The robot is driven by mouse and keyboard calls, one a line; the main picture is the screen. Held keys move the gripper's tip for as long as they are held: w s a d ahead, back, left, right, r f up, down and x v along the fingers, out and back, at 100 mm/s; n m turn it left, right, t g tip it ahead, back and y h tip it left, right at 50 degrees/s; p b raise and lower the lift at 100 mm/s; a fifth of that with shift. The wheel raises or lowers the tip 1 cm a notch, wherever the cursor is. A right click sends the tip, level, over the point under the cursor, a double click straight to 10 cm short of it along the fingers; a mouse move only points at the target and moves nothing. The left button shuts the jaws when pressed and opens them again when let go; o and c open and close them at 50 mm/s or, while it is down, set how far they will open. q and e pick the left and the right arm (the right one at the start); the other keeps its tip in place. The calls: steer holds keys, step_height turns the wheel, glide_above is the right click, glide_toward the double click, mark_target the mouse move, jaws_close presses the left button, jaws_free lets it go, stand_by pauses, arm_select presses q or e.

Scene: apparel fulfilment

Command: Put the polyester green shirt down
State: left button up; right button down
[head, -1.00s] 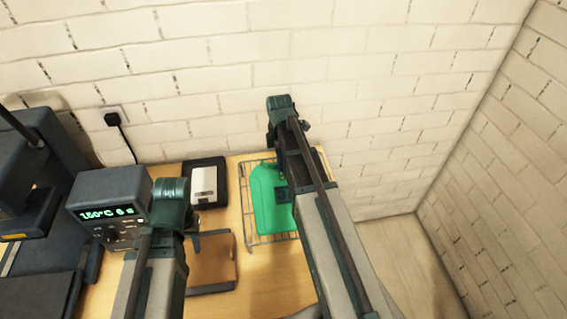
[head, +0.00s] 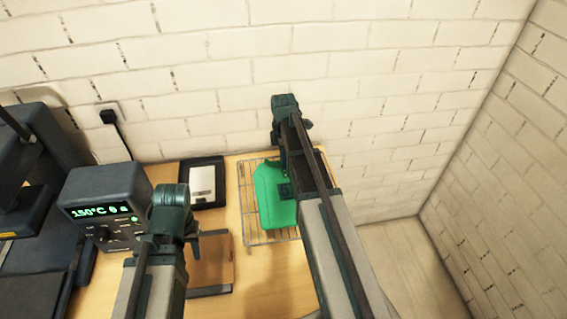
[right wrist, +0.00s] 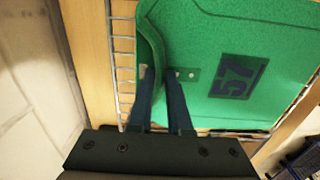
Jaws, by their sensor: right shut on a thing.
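The green shirt (head: 272,205) shows flat over the wire rack (head: 247,215) in the head view, partly hidden by my right arm. In the right wrist view the shirt (right wrist: 210,40) carries a dark "57" print, and its near edge is folded up at the fingers. My right gripper (right wrist: 160,76) is shut on that folded edge. I cannot tell how much of the shirt rests on the rack. My left gripper (head: 213,234) is left of the rack, apart from the shirt, and its fingers are not clear.
A small white device on a black tray (head: 184,170) lies left of the rack. A brown object (head: 212,262) is near my left gripper. A control box (head: 105,205) reading 150°C and a dark press stand at the left. Brick walls close off the back and right.

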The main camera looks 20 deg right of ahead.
steer(key=shift+f, duration=0.15)
steer(key=c, duration=0.8)
jaws_free()
steer(key=shift+c, duration=0.2)
steer(key=shift+r, duration=0.2)
step_height(320, 180, up, 12)
steer(key=p, duration=1.2)
steer(key=s+a+m+h, duration=0.1)
steer(key=s+a+m, duration=1)
steer(key=s+a, duration=1)
steer(key=a, duration=0.4)
